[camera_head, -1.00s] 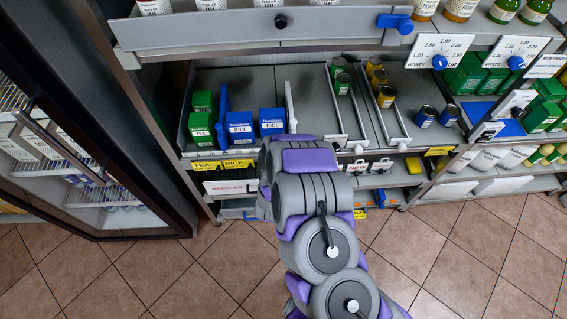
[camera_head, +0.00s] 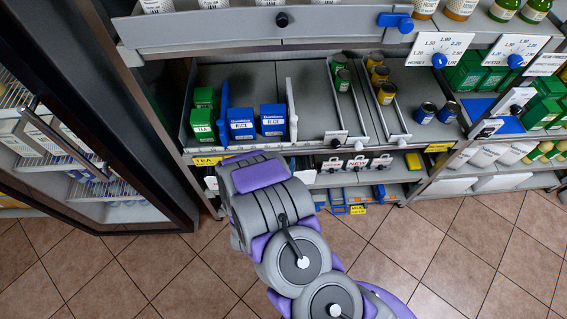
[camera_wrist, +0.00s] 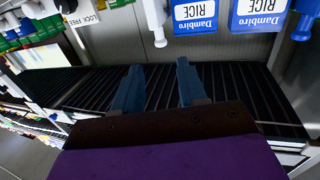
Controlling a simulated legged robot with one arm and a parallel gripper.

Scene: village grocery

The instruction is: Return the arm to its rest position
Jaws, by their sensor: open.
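My gripper (camera_wrist: 158,80) shows in the wrist view with its two blue-grey fingers apart and nothing between them. It points over a dark ribbed surface (camera_wrist: 228,85), and two blue rice packets (camera_wrist: 196,14) show beyond it at the top. In the head view my grey and purple arm (camera_head: 275,225) is bent in front of the shelf's lower left part. My fingertips are hidden there behind the arm.
Green tea boxes (camera_head: 203,123) and blue rice boxes (camera_head: 241,124) stand on the shelf above my arm, with cans (camera_head: 381,76) to the right. A dark-framed fridge (camera_head: 112,110) stands close on the left. The tiled floor (camera_head: 440,240) to the right is clear.

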